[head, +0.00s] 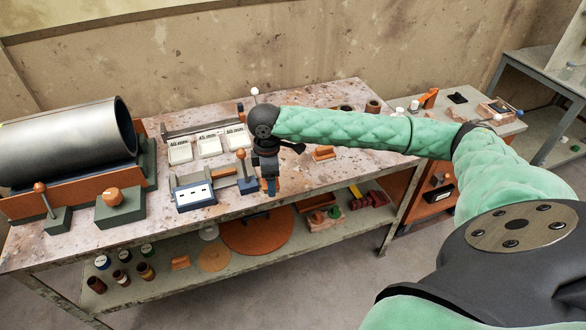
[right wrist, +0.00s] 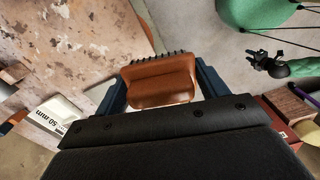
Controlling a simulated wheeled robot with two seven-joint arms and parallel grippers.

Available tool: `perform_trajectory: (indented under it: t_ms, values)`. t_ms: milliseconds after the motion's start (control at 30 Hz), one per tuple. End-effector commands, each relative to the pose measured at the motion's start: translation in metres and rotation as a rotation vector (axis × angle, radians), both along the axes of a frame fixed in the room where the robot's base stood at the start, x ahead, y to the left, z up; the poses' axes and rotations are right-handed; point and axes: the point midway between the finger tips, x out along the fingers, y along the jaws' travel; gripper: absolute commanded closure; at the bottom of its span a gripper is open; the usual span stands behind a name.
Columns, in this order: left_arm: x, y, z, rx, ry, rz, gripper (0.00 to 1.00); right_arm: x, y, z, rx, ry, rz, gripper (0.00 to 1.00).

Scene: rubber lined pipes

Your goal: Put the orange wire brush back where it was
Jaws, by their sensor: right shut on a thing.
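My right gripper (right wrist: 160,90) is shut on the orange wire brush (right wrist: 162,82). Its blue fingers clasp the brush on both sides, and a row of dark bristles shows along the far edge. In the head view the right gripper (head: 270,184) points down near the front edge of the workbench (head: 345,115), right of a small blue stand with an orange ball-topped lever (head: 241,158). The brush is not clearly visible there. A dark gripper, apparently my left one (right wrist: 266,63), hangs in the right wrist view, too small to judge its jaws.
A large grey pipe (head: 70,142) lies in an orange cradle at the left. White labelled trays (head: 209,145) stand behind the gripper. An orange-brown block (head: 323,153) sits to its right. The lower shelf (head: 170,285) holds small jars and discs.

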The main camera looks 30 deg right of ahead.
Motion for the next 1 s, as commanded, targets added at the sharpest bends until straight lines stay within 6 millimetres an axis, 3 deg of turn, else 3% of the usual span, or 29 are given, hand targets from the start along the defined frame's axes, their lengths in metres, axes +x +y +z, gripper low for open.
perform_trajectory:
  t_ms: [467, 1000]
  values:
    - [0.014, -0.02, 0.044, -0.024, 0.004, 0.007, 0.64, -0.004, -0.059, 0.004, 0.007, -0.003, 0.735, 0.52]
    - [0.017, -0.021, 0.094, -0.027, 0.017, 0.006, 0.64, -0.012, -0.117, 0.015, 0.01, -0.009, 1.545, 0.52]
